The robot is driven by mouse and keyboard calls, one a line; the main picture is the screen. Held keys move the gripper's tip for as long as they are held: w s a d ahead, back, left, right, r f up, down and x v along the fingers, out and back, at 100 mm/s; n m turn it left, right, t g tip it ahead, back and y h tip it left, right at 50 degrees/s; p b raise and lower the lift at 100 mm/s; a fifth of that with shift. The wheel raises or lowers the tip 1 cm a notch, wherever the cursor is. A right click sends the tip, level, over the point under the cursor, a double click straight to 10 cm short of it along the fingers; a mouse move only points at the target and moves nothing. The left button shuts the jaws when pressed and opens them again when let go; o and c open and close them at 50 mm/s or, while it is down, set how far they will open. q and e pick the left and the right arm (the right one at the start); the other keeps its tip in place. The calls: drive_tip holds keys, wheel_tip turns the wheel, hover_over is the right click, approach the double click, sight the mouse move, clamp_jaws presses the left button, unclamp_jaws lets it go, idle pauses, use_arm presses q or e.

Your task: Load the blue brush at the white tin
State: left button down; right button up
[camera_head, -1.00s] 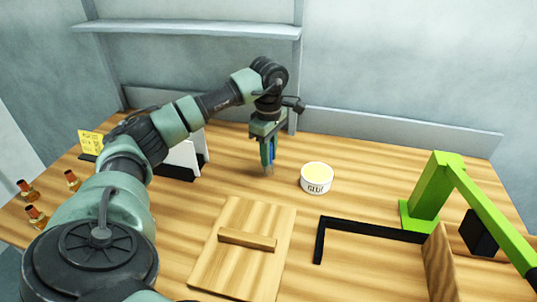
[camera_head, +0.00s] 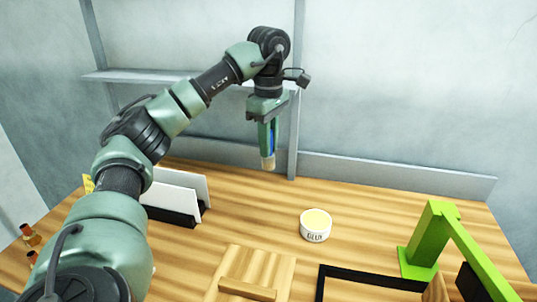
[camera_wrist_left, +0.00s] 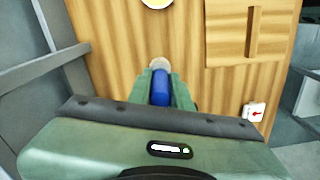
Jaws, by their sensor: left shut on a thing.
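My left gripper (camera_head: 268,150) is shut on the blue brush (camera_head: 271,138) and holds it upright above the table, with the pale bristle end (camera_head: 268,164) pointing down. In the left wrist view the blue handle (camera_wrist_left: 161,88) sits between the fingers of my left gripper (camera_wrist_left: 161,85), with the light tip (camera_wrist_left: 159,64) beyond them. The white tin (camera_head: 315,226), labelled GLUE and filled with something pale yellow, stands on the table to the right of the brush and lower in the picture. Its edge also shows at the top of the left wrist view (camera_wrist_left: 157,3). My right gripper is not in view.
A wooden board with a raised bar (camera_head: 252,272) lies in front of the tin. A black angled frame (camera_head: 370,278) and a green-armed stand (camera_head: 428,240) are at the right. A black holder with white panels (camera_head: 172,215) stands at the left. A shelf (camera_head: 165,75) is on the wall.

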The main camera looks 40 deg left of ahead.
use_arm(q)
drive_tip(key=shift+w+d+r, duration=0.15)
drive_tip(key=shift+d+r, duration=0.05)
drive_tip(key=shift+r, duration=0.1)
drive_tip(key=shift+w+d+f+t+h, duration=0.35)
drive_tip(key=shift+w+d+f+h, duration=0.3)
drive_tip(key=shift+d+f, duration=1.4)
drive_tip(key=shift+w+d+f+t+h, duration=0.3)
drive_tip(key=shift+w+d+f+h, duration=0.35)
drive_tip(key=shift+d+f, duration=1.4)
drive_tip(key=shift+w+d+f+t+h, duration=0.4)
drive_tip(key=shift+w+d+f, duration=0.65)
drive_tip(key=shift+f, duration=1.9)
drive_tip(key=shift+s+d+f+b, duration=0.1)
drive_tip(key=shift+s+f+b, duration=0.1)
drive_tip(key=shift+f+b, duration=0.45)
drive_tip(key=shift+r, duration=0.2)
wheel_tip(320, 180, up, 7)
drive_tip(key=p, duration=0.4)
drive_tip(key=shift+d+f, duration=0.1)
